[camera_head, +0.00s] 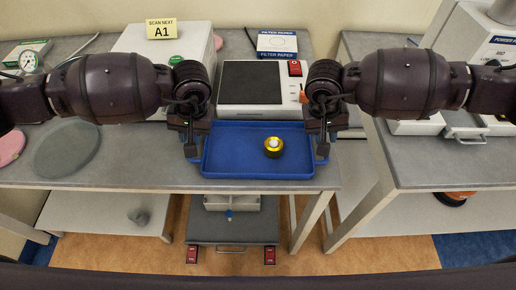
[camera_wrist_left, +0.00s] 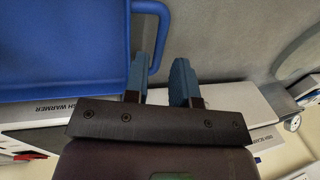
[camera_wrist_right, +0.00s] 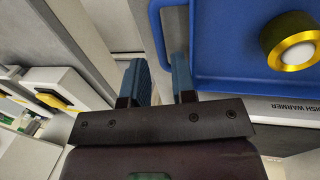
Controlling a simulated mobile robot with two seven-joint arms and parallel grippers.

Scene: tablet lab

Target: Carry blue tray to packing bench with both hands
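The blue tray (camera_head: 225,165) lies flat at the front edge of the grey bench, a yellow-rimmed round piece (camera_head: 273,147) on it. My left gripper (camera_head: 191,150) is at the tray's left end. In the left wrist view the fingers (camera_wrist_left: 160,64) are apart, with the tray's handle (camera_wrist_left: 165,25) reaching down between them. My right gripper (camera_head: 322,150) is at the right end. In the right wrist view its fingers (camera_wrist_right: 159,62) are apart too, with the other handle (camera_wrist_right: 154,30) between them. I cannot tell whether any finger touches a handle.
A dish warmer (camera_head: 250,82) with a dark plate stands right behind the tray. A white box with an A1 card (camera_head: 161,29) is behind my left arm. Another grey bench (camera_head: 425,165) stands at the right, across a gap. A grey disc (camera_head: 67,148) lies at left.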

